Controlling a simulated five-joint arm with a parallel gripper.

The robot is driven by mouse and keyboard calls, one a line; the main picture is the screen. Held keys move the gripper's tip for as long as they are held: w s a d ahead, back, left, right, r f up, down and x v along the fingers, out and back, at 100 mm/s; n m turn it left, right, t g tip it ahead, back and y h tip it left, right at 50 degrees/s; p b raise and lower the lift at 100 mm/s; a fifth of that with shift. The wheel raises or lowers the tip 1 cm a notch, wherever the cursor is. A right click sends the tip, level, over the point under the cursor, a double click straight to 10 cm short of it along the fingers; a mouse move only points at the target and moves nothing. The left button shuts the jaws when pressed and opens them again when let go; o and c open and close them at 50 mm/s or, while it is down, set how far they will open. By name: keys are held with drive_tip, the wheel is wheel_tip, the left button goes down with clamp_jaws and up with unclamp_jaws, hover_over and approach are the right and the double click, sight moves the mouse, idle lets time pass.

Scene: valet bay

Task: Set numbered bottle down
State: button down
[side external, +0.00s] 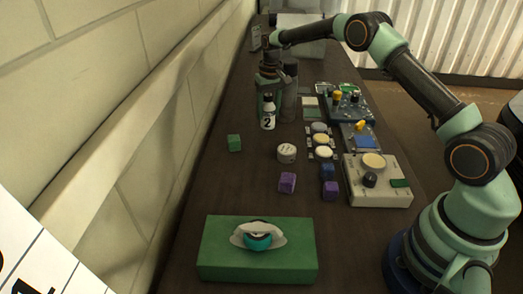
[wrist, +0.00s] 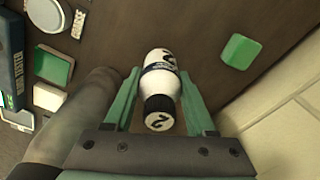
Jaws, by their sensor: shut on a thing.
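The numbered bottle (side external: 268,121) is small and white with a black cap and a black "2". It stands roughly upright near the wall side of the dark bench. My gripper (side external: 268,92) reaches down from above and is shut on the bottle. In the wrist view the bottle (wrist: 161,78) sits between the two green fingers of my gripper (wrist: 160,95), its cap towards me. I cannot tell whether its base touches the bench.
A dark grey cylinder (side external: 289,95) stands close beside my gripper. A green cube (side external: 234,142) lies nearer the camera, by the wall. A green tissue box (side external: 258,268) is in front.

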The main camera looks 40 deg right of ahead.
drive_tip(key=shift+f, duration=1.25)
drive_tip(key=shift+f, duration=0.1)
drive_tip(key=shift+c, duration=1.1)
unclamp_jaws()
